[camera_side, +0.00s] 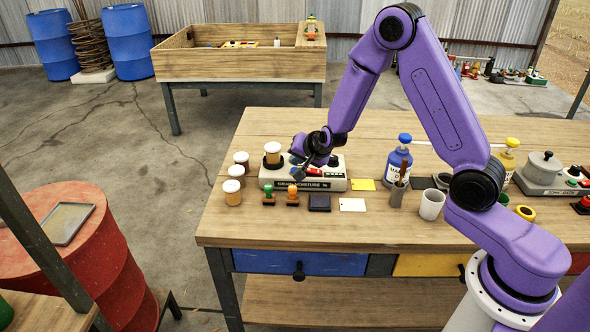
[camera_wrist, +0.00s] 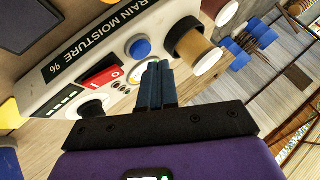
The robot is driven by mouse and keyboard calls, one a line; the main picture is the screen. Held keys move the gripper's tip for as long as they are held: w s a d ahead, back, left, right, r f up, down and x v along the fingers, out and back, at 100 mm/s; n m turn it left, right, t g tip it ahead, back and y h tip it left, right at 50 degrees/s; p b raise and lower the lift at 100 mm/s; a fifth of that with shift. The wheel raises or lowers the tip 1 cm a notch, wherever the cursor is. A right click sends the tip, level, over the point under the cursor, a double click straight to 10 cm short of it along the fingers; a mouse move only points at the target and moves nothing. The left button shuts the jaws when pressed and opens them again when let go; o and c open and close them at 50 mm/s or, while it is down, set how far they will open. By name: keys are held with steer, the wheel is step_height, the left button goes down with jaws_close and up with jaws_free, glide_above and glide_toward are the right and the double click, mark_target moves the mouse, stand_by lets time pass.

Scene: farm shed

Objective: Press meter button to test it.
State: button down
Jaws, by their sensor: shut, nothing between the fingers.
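The grain moisture meter (camera_side: 335,184) is a pale box near the table's left part, with "GRAIN MOISTURE" on its front. The wrist view shows its case (camera_wrist: 62,98), a round blue button (camera_wrist: 140,47), a red switch (camera_wrist: 100,80), a black knob (camera_wrist: 92,108) and a dark display (camera_wrist: 62,105). A capped jar of grain (camera_wrist: 196,45) stands in a dark ring at one end. My gripper (camera_side: 298,174) is over the meter; its closed, empty fingertips (camera_wrist: 153,66) appear close to the blue button. I cannot tell whether they touch the meter.
Several white-capped jars (camera_side: 233,190) stand left of the meter. Stamps (camera_side: 292,195), a dark ink pad (camera_side: 319,203) and a white card (camera_side: 352,205) lie in front. A blue bottle (camera_side: 397,165) and a white cup (camera_side: 431,205) stand to the right. The front-left tabletop is clear.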

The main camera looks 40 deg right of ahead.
steer(key=shift+f, duration=0.1)
steer(key=shift+f, duration=0.3)
steer(key=shift+f, duration=0.4)
stand_by(0.7)
steer(key=shift+r, duration=0.85)
steer(key=shift+r, duration=0.1)
steer(key=shift+r, duration=2.4)
